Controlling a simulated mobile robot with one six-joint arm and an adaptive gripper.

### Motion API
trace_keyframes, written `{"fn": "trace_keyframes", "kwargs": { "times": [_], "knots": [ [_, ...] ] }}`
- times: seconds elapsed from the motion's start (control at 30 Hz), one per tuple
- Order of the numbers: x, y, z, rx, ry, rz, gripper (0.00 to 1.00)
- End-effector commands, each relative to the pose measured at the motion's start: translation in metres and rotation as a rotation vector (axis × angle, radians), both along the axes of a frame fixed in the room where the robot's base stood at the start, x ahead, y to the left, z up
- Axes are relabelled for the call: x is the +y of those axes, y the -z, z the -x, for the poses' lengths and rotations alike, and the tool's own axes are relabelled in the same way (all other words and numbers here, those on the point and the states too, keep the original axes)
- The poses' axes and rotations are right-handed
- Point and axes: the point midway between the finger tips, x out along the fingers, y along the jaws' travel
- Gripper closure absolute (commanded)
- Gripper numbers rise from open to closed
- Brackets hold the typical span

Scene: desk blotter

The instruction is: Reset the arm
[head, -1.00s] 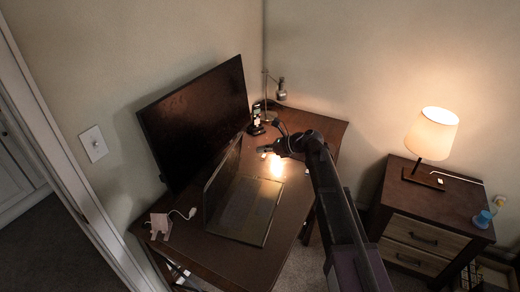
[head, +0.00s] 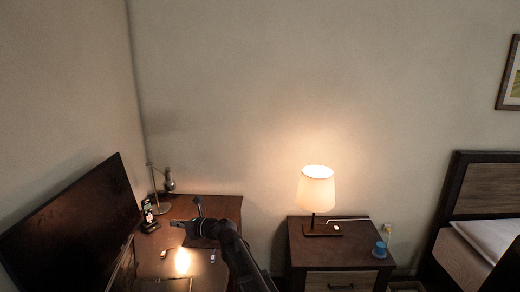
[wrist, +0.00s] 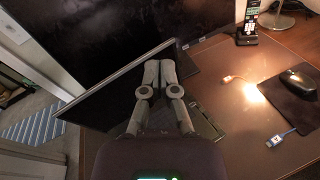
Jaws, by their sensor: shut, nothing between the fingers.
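My gripper (wrist: 158,72) shows in the wrist view with its two grey fingers together and nothing between them. It is above the desk (wrist: 222,122), in front of the open laptop (wrist: 105,95). In the head view my gripper (head: 180,224) reaches left over the desk (head: 215,206), near a bright light spot. I cannot tell its exact height above the desk.
A monitor (head: 75,225) stands at the left, with a desk lamp (head: 168,185) and cordless phone (head: 149,215) behind. A mouse (wrist: 298,78), a white USB stick (wrist: 232,78) and a blue one (wrist: 279,138) lie on the desk. A nightstand with a lit lamp (head: 316,188) is at the right.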

Motion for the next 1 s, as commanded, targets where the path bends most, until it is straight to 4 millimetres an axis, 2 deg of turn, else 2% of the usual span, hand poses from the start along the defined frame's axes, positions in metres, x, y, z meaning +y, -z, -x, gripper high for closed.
{"fn": "trace_keyframes", "kwargs": {
  "times": [0.03, 0.23, 0.5, 0.77, 1.0],
  "knots": [
    [-0.016, -0.007, -0.008, 0.038, 0.077, -0.054, 1.0],
    [-0.079, -0.028, -0.044, 0.211, 0.372, -0.285, 1.0],
    [-0.183, -0.032, -0.075, 0.471, 0.751, -0.618, 1.0],
    [-0.287, -0.008, -0.076, 0.734, 1.096, -0.949, 1.0],
    [-0.369, 0.033, -0.049, 0.986, 1.404, -1.257, 1.0]
  ]
}}
